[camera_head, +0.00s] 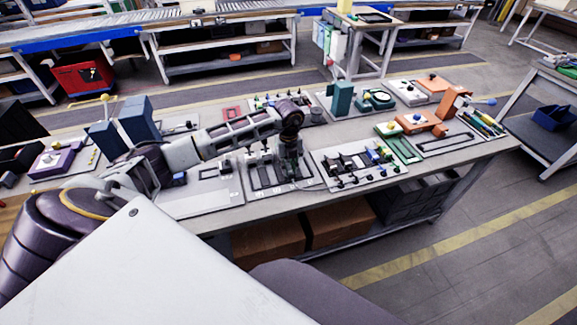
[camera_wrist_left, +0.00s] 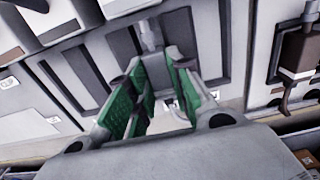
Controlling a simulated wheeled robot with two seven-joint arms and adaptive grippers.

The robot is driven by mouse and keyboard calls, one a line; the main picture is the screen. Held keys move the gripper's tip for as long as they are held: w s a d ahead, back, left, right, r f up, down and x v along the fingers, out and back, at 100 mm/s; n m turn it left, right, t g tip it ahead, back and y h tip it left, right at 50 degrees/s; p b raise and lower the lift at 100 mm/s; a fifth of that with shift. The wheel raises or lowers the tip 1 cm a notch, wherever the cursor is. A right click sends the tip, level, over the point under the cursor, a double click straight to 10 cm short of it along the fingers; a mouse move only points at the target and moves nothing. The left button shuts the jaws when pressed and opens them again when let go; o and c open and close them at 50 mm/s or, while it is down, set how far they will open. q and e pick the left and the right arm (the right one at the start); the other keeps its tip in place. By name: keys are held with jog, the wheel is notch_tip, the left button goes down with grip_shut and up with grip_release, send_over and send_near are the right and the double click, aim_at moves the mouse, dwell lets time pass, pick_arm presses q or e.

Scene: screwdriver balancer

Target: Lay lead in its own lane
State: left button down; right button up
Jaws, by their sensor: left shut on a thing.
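My left gripper (camera_head: 287,170) reaches over a lane board (camera_head: 262,194) on the workbench. The board has dark parallel lanes with light dividers and small marks along its near edge. In the left wrist view the green-padded fingers (camera_wrist_left: 155,72) are closed around a grey piece with a round stem (camera_wrist_left: 150,36), which I take to be the lead. It is over or in a dark lane; I cannot tell whether it touches the lane floor. Its lower end is partly hidden by the fingers. My right gripper is not in view.
Right of the lane board, a light tray (camera_head: 345,182) holds several dark and coloured parts. A plain grey-white panel (camera_head: 205,198) lies to the left. Blue blocks (camera_head: 136,120), a teal fixture (camera_head: 343,98) and an orange fixture (camera_head: 452,102) stand farther off. Bench space is crowded.

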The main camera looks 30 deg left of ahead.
pick_arm(q)
jog(key=c, duration=1.6)
grip_release()
jog(key=shift+c, duration=0.2)
jog(key=shift+o, duration=2.2)
jog(key=shift+r, duration=0.15)
notch_tip(320, 180, up, 12)
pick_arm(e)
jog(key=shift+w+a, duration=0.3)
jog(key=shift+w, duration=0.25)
